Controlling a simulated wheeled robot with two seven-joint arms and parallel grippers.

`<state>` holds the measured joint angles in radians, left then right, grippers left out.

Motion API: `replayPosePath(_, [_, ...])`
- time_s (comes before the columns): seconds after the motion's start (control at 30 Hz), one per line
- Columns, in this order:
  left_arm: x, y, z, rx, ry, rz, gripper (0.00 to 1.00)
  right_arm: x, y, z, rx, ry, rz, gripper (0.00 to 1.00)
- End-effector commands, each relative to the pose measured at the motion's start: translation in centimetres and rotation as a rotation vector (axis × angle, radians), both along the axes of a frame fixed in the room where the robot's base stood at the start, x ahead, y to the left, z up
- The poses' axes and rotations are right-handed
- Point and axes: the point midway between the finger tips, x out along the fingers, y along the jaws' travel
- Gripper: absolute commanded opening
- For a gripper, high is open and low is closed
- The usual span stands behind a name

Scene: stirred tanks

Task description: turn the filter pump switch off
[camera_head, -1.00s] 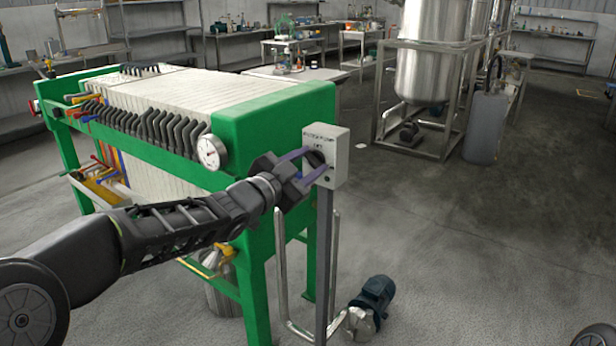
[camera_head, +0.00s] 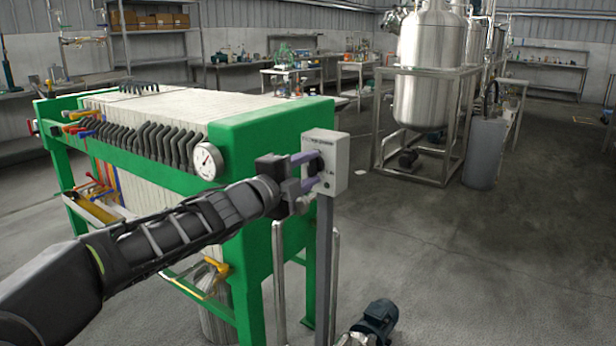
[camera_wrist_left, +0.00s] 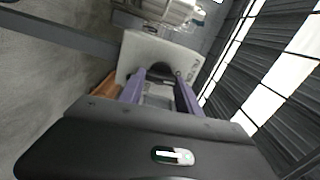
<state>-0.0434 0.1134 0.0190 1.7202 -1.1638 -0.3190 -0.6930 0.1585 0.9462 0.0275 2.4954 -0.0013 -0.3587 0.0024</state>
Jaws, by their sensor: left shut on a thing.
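The filter pump switch is a light grey box (camera_head: 336,150) with a dark knob on its front, on a grey post beside the green filter press. My left gripper (camera_head: 316,169) is at the front of the box, its two purple fingers one above the other, shut on the knob. In the left wrist view the fingers reach to both sides of the black knob (camera_wrist_left: 161,69) on the pale box face (camera_wrist_left: 150,48). The fingers partly hide the knob and the labels, so I cannot read the knob's setting. My right gripper is not in view.
The green filter press (camera_head: 268,124) with a round gauge (camera_head: 207,161) stands left of and behind the switch. A blue pump motor (camera_head: 378,318) sits on the floor near the post. Steel tanks (camera_head: 430,75) stand farther back. The floor to the right is clear.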

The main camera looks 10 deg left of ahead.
Motion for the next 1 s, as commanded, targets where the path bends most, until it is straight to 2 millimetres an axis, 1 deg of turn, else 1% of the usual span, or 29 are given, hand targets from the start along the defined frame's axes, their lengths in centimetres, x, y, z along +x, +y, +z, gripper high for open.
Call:
replayPosePath(0.03, [0.0,-0.03,-0.22,0.023,-0.009,0.0,0.0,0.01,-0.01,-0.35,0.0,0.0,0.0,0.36])
replayPosePath(0.3, [0.02,-0.01,-0.14,0.101,-0.039,0.0,0.0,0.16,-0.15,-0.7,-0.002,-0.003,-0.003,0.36])
replayPosePath(0.73, [0.02,-0.01,-0.12,0.111,-0.043,0.0,0.0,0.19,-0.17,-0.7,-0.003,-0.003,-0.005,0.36])
replayPosePath(0.77, [0.02,-0.01,-0.12,0.111,-0.043,0.0,0.42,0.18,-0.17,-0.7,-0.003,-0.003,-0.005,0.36])
replayPosePath(1.0, [0.02,-0.02,-0.09,0.109,-0.042,0.0,0.62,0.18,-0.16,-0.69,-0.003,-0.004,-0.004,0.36])
